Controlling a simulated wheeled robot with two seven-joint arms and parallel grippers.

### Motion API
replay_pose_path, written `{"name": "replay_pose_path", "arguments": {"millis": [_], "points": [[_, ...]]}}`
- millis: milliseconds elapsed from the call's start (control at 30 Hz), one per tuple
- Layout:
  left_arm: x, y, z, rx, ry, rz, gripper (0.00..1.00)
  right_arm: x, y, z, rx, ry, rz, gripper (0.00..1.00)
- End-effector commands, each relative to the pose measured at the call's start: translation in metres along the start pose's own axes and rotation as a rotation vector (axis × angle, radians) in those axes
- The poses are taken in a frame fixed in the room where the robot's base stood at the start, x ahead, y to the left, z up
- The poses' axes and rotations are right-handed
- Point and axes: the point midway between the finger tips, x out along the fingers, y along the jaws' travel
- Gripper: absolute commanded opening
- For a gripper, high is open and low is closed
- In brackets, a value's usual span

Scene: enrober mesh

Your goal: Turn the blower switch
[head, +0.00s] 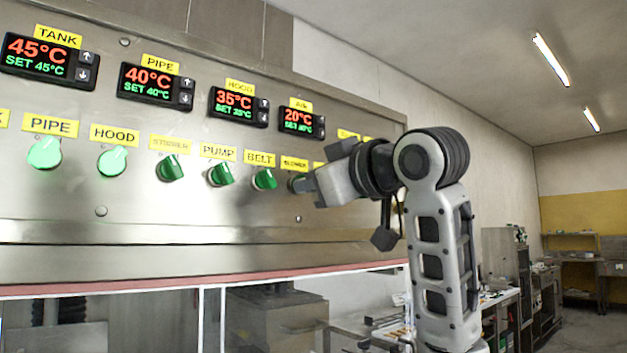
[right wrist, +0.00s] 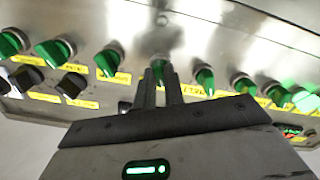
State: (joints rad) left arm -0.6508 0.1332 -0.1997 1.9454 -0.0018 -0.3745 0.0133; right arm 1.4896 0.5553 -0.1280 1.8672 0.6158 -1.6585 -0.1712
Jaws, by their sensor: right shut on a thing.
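The blower switch sits under the yellow BLOWER label (head: 294,164) on the steel control panel, and in the head view my right gripper (head: 303,185) covers most of it. In the right wrist view the fingers of my right gripper (right wrist: 160,80) are closed at a knob, with a bit of green between the tips. Which way this knob points is hard to tell. My left gripper is not in view.
The belt switch (head: 264,179), pump switch (head: 221,174) and stirrer switch (head: 170,168) stand in a row beside it. More green knobs (right wrist: 107,62) and black knobs (right wrist: 72,85) are close by in the right wrist view. Temperature displays (head: 301,122) are above.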

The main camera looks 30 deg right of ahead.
Motion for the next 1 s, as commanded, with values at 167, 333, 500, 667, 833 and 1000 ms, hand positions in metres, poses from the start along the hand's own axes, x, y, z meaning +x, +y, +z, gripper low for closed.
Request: {"name": "replay_pose_path", "arguments": {"millis": [167,333,500,667,833,1000], "points": [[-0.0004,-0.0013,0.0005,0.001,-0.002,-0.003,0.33,-0.0008,0.0008,-0.0014,-0.064,0.005,0.003,0.00],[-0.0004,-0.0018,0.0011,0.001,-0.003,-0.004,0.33,-0.0009,0.0006,-0.0015,-0.093,0.006,0.002,0.00],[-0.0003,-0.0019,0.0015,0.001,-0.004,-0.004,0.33,-0.0010,0.0006,-0.0016,-0.101,0.006,0.002,0.00],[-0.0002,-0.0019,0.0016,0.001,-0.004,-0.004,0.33,-0.0010,0.0005,-0.0017,-0.101,0.007,0.003,0.00],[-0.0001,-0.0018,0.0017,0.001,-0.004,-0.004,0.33,-0.0009,0.0005,-0.0017,-0.100,0.007,0.003,0.30],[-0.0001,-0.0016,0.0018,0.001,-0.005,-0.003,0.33,-0.0006,0.0003,-0.0011,-0.099,0.004,0.002,0.33]]}}
